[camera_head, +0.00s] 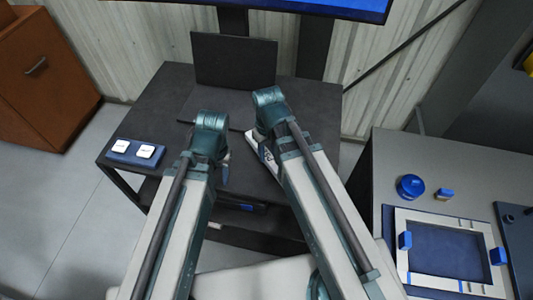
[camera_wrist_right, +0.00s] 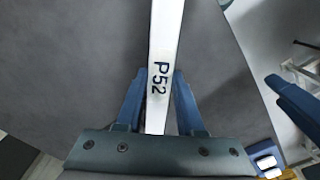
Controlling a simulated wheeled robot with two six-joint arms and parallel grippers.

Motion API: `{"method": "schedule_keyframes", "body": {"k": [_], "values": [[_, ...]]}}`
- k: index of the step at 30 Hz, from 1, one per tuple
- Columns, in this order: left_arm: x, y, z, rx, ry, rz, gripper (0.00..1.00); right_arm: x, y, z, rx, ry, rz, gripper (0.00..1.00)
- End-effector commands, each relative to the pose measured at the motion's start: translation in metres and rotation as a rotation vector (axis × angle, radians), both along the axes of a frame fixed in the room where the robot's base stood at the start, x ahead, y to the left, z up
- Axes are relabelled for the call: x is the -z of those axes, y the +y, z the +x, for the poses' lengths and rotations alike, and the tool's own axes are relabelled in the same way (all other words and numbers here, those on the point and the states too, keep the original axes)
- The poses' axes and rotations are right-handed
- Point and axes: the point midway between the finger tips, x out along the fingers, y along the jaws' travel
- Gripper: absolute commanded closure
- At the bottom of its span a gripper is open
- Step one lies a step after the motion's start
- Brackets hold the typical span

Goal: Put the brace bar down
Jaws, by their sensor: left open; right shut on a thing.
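The brace bar is a white bar marked P52 (camera_wrist_right: 165,35), running from the bottom middle up and out of the top of the right wrist view. My right gripper (camera_wrist_right: 158,100) is shut on it, with a blue finger on each side. In the head view only a white piece of the bar (camera_head: 264,150) shows beside my right arm, over the dark table; I cannot tell whether it touches the top. My left gripper (camera_head: 224,168) is mostly hidden by its arm. Its blue fingers also show at the right of the wrist view (camera_wrist_right: 294,103), open and empty.
The dark table (camera_head: 160,105) bears an open dark laptop (camera_head: 235,60) at the back and a blue tray (camera_head: 118,152) with two white pieces at the left. A grey bench with a blue round container (camera_head: 410,187) and a white frame (camera_head: 402,262) stands at the right.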

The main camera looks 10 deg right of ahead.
Motion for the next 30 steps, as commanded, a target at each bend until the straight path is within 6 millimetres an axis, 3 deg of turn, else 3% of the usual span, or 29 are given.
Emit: {"method": "schedule_keyframes", "body": {"k": [8,18,30], "values": [[0.004,0.0,0.0,0.0,0.0,0.0,0.53,0.004,0.001,0.005,0.0,0.0,0.0,1.0],[0.038,0.0,0.0,-0.001,0.0,0.0,0.53,0.038,0.0,0.004,-0.002,0.0,0.0,1.0],[0.04,0.0,0.0,-0.001,0.0,0.0,0.53,0.04,0.0,0.004,-0.003,0.0,0.0,1.0]]}}
